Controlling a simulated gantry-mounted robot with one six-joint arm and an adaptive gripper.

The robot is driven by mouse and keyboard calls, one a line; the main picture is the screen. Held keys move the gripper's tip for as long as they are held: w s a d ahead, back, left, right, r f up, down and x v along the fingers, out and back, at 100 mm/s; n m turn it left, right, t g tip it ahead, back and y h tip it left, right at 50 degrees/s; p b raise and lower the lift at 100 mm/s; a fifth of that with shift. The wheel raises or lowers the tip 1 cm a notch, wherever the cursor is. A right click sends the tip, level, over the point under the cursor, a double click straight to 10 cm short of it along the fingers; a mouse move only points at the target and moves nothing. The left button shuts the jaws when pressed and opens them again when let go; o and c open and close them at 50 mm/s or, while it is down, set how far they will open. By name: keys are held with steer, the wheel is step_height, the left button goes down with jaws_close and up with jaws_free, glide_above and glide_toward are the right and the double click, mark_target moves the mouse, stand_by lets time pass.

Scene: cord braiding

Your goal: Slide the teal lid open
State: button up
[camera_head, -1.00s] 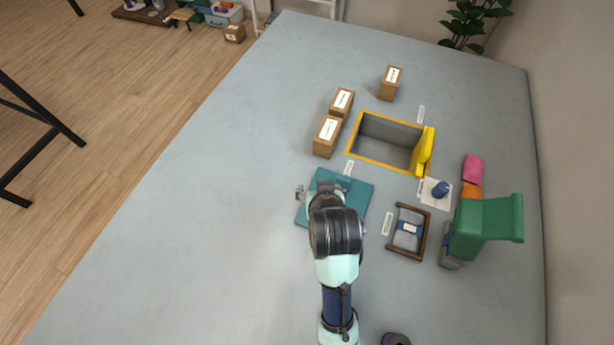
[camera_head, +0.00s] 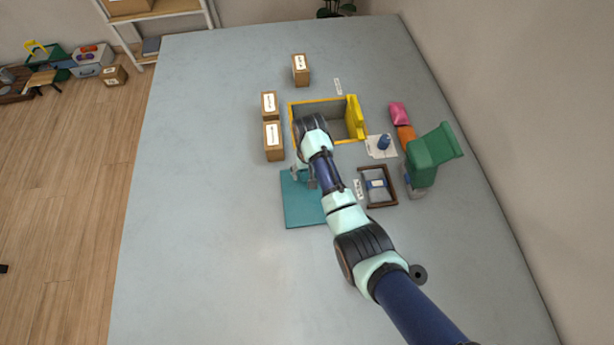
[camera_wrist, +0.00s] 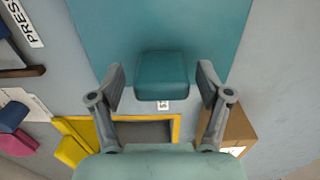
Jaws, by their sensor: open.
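The teal lid (camera_head: 302,208) lies flat on the table on the near side of a yellow-rimmed opening (camera_head: 291,118), and the opening is uncovered. In the wrist view the lid (camera_wrist: 215,25) fills the top, with a raised teal block handle (camera_wrist: 161,75) at its edge. My gripper (camera_wrist: 161,82) is open, with one finger on each side of the handle and a visible gap to each. In the head view my gripper (camera_head: 303,174) is over the lid's far edge, and my arm hides the lid's right part and some of the opening.
Brown boxes (camera_head: 273,142) stand left of the opening, and another (camera_head: 301,70) stands behind it. A yellow block (camera_head: 355,117) is on the opening's right side. A brown-framed tray (camera_head: 377,200) and a green object (camera_head: 432,158) stand to the right. The table's left side is clear.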

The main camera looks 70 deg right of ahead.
steer(key=shift+f, duration=0.85)
steer(key=shift+c, duration=0.2)
